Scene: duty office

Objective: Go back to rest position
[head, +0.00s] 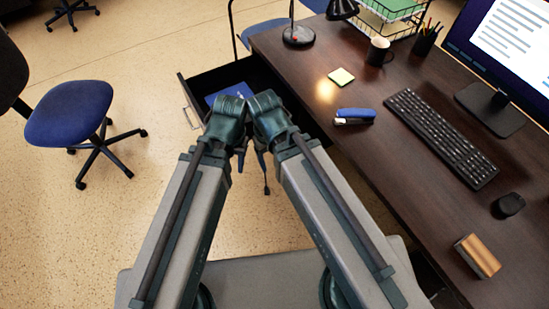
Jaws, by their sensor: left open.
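My two arms reach forward from the bottom of the head view, and their wrists come close together in front of the open drawer (268,78). My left gripper (241,160) points down beneath its wrist, open, with nothing seen in it. My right gripper (264,172) hangs just to its right, mostly hidden by its own wrist and arm; its jaws are too small to judge. A blue item (232,92) lies in the drawer, partly covered by my wrists.
A blue chair (70,113) stands left. The floor (60,235) at lower left is clear.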

